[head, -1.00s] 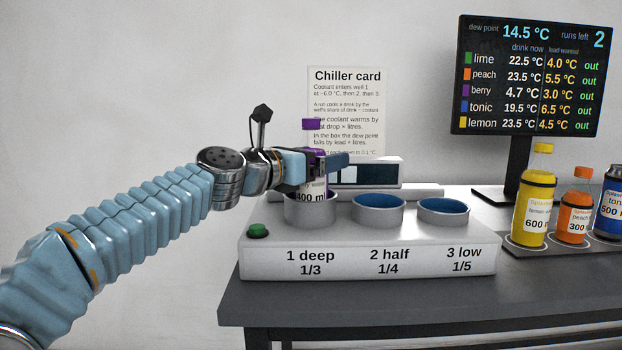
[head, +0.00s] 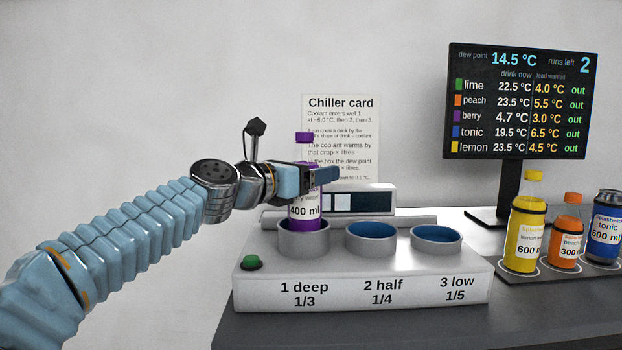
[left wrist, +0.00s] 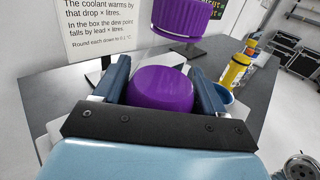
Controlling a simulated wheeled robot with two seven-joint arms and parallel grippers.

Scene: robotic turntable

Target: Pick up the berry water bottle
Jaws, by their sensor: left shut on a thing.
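The berry water bottle (head: 307,212) has a purple cap, purple liquid and a white "400 ml" label. It stands upright at well 1 (head: 303,247) of the chiller, the left well. Its label and a purple band below show above the rim; I cannot tell whether its base is clear of the well. My left gripper (head: 318,178) is shut on the bottle's upper part, below the cap. In the left wrist view the purple bottle (left wrist: 160,88) sits between the two blue fingers, with its ribbed cap (left wrist: 182,17) above. My right gripper is not in view.
The white chiller (head: 361,290) has a green button (head: 251,262) and two more empty wells to the right. Yellow (head: 526,240) and orange (head: 566,245) bottles and a blue can (head: 606,235) stand at right. A monitor (head: 516,105) stands behind; a chiller card hangs on the wall.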

